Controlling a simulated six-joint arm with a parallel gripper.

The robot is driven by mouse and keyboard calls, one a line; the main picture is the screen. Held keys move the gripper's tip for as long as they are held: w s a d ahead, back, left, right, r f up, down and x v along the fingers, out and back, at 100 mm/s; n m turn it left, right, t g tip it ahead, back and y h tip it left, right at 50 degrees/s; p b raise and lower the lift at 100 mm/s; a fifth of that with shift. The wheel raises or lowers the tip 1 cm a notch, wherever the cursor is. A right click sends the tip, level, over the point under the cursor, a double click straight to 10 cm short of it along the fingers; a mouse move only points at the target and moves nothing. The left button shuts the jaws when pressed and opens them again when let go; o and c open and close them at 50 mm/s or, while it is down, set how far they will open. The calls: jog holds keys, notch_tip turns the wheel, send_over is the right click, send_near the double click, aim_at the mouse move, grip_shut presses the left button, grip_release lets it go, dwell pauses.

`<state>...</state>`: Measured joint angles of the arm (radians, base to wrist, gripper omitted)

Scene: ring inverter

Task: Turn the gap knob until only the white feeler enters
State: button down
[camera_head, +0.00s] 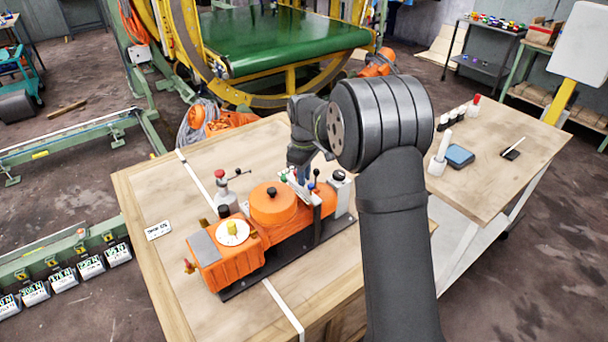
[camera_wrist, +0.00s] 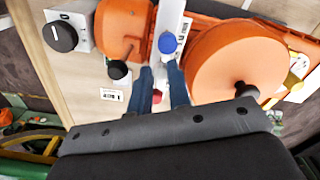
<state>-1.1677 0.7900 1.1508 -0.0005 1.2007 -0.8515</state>
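An orange machine (camera_head: 285,240) with a round drum (camera_head: 272,203) stands on a dark base on the wooden table. My gripper (camera_head: 302,178) is over its right part, pointing down. In the wrist view my gripper's two blue fingers (camera_wrist: 160,72) stand apart, with a narrow gap between them. A blue round cap (camera_wrist: 167,43) on a white strip (camera_wrist: 171,18) lies just beyond the fingertips; contact cannot be told. A red knob (camera_wrist: 157,96) shows between the fingers. A black knob (camera_wrist: 62,37) sits on a white block to the left. I cannot tell which part is a feeler.
A yellow knob (camera_head: 232,228) on a white dial tops the machine's left box. A grey stand with a red cap (camera_head: 220,174) is behind it. A side table (camera_head: 500,185) at the right holds a white cylinder, a blue box and bottles. The table's front left is clear.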

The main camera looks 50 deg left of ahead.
jog(key=shift+a+r, duration=0.1)
jog(key=shift+r, duration=0.5)
jog(key=c, duration=1.3)
grip_release()
jog(key=shift+c, duration=0.2)
notch_tip(320, 180, up, 17)
jog(key=shift+r, duration=0.2)
jog(key=shift+f, duration=0.1)
notch_tip(320, 180, down, 18)
jog(key=shift+f, duration=0.15)
